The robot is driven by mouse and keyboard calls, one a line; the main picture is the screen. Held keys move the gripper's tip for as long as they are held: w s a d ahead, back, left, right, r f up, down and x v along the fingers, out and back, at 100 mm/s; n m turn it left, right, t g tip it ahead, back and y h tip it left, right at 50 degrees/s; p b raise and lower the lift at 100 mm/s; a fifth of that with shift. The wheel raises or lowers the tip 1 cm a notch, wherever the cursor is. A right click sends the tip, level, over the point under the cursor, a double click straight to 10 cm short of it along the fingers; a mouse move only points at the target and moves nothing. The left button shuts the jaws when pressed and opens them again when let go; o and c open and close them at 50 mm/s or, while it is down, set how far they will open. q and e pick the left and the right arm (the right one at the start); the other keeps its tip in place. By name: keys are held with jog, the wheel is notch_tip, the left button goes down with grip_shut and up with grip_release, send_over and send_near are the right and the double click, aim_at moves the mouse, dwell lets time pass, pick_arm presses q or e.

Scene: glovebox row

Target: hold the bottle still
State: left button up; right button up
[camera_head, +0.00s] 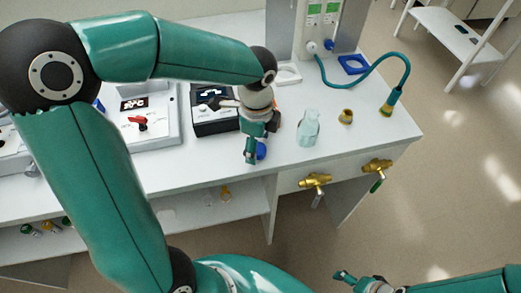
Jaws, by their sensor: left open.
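A clear pale glass bottle (308,128) stands upright on the white bench (360,160), near its front edge. My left gripper (250,157) points down over the bench to the left of the bottle, apart from it. It is open. A small blue item (262,150) shows beside its fingers, partly hidden; I cannot tell if they touch. My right gripper (345,277) is low at the bottom right, in front of the bench and far from the bottle; its jaw state is unclear.
A small brass-coloured piece (346,117) stands right of the bottle. A teal hose (375,66) arches to a nozzle at the bench's right. A black box (213,110) and a panel with a red handle (139,123) stand left. Brass valves (315,181) stick out from the front.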

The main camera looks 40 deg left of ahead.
aim_at(258, 149)
pick_arm(q)
jog(key=shift+f, duration=0.55)
jog(key=c, duration=0.8)
jog(key=shift+c, duration=0.2)
jog(key=shift+r, duration=0.2)
notch_tip(258, 149, up, 20)
jog(key=p, duration=0.2)
jog(key=shift+f, duration=0.15)
